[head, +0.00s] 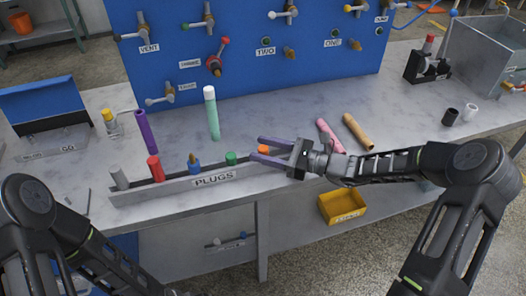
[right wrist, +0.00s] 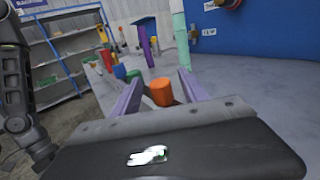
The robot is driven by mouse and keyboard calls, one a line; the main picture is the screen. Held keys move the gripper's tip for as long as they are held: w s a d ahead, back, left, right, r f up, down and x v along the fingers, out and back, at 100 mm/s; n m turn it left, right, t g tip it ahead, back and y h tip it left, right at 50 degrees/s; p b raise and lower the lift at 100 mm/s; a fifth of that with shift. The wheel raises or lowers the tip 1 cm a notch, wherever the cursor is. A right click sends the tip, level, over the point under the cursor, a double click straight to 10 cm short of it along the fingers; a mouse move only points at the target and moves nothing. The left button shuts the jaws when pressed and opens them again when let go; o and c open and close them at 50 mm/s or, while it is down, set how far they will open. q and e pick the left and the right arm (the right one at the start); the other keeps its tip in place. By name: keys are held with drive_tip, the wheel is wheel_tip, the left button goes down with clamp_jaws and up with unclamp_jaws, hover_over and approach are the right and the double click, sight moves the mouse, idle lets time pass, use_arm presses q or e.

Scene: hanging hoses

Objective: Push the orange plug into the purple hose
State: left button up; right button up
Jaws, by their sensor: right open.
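The orange plug (head: 263,149) stands at the right end of the rack labelled PLUGS. My right gripper (head: 256,148) is open, with its two purple fingers on either side of the plug. The right wrist view shows the orange plug (right wrist: 161,92) between the spread fingers (right wrist: 160,84), with a gap on each side. The purple hose (head: 146,132) stands up, slightly tilted, behind the left part of the rack; it also shows in the right wrist view (right wrist: 145,46). My left arm shows at the lower left, but its gripper is out of the picture.
The rack (head: 215,181) also holds grey, red, blue and green plugs. A pale green hose (head: 212,113) stands behind it. Pink (head: 330,136) and tan (head: 357,132) hoses lie to the right. A blue panel (head: 255,60) with valves stands at the back.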

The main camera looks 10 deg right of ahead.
drive_tip(key=shift+w+a, duration=0.1)
drive_tip(key=shift+c, duration=0.2)
idle(0.4)
clamp_jaws()
idle(0.3)
